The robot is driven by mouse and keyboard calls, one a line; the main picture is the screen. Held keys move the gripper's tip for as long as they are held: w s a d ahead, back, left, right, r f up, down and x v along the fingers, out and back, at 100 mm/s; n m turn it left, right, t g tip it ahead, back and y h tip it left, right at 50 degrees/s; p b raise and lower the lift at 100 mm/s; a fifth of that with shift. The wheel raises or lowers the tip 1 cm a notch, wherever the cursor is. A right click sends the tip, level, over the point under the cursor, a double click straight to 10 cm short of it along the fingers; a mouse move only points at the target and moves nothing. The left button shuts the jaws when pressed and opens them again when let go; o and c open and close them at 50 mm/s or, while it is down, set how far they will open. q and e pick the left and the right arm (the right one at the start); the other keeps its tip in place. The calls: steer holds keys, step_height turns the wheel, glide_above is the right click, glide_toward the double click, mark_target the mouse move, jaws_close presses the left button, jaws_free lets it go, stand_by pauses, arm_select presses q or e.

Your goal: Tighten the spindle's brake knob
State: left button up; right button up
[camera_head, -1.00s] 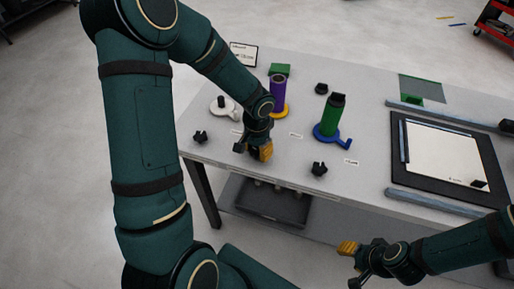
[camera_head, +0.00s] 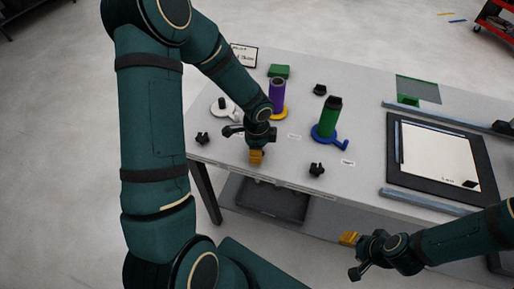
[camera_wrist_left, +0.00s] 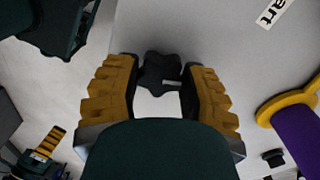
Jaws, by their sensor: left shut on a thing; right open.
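My left gripper (camera_head: 256,157) points down near the table's front edge, in front of the purple spindle. In the left wrist view, its yellow fingers (camera_wrist_left: 158,90) are shut on a black star-shaped knob (camera_wrist_left: 160,70) at their tips. The head view hides this knob. The purple roll (camera_head: 278,94) stands upright on a yellow base (camera_head: 281,114); in the left wrist view the yellow base (camera_wrist_left: 285,105) is at the right, apart from the fingers. A green roll (camera_head: 329,117) stands on a blue base (camera_head: 323,136). My right gripper (camera_head: 349,239) is open and empty, off the table's front.
Other black knobs lie on the table (camera_head: 370,165): one at left (camera_head: 203,138), one at front (camera_head: 317,170), one farther back (camera_head: 320,90). A white base (camera_head: 222,108) is at left. A dark-framed panel (camera_head: 436,155) lies at right between grey rails. A bin (camera_head: 270,198) sits below.

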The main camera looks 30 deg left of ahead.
arm_select(q)
steer(key=shift+m+p, duration=0.45)
steer(key=shift+m, duration=0.75)
steer(key=o, duration=1.2)
step_height(320, 180, up, 12)
